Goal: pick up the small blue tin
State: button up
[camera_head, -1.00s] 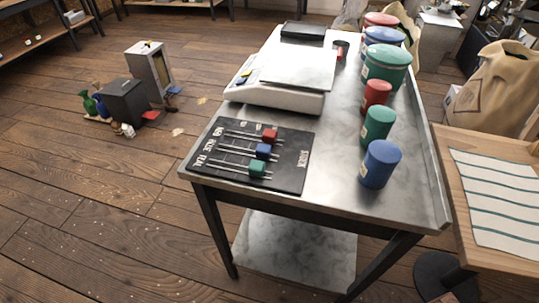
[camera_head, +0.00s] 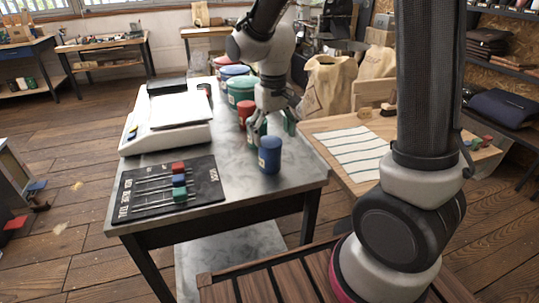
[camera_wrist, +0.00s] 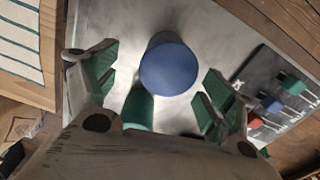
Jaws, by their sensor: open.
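The small blue tin (camera_head: 270,155) stands upright near the front right of the steel table. In the wrist view the tin (camera_wrist: 169,66) is seen from above, between and beyond the fingertips. My gripper (camera_head: 271,126) points down just behind and above the tin. In the wrist view my gripper (camera_wrist: 158,78) is open, its green-padded fingers spread to either side of the tin with nothing held. A small green tin stands just behind the blue one, partly hidden by my gripper; it shows in the wrist view (camera_wrist: 138,110) too.
A small red tin (camera_head: 244,114) and larger lidded tins, one green (camera_head: 240,88), stand further back. A black board with coloured sliders (camera_head: 165,190) and a white scale (camera_head: 165,137) are to the left. A wooden table with a striped cloth (camera_head: 353,152) adjoins on the right.

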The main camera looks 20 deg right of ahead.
aim_at(270, 157)
jog(key=shift+a+f, duration=0.15)
jog(key=shift+a, duration=0.1)
jog(key=shift+f, duration=0.3)
jog(key=f, duration=0.7)
jog(key=shift+s+a, duration=0.1)
jog(key=shift+a, duration=0.15)
jog(key=c, duration=1)
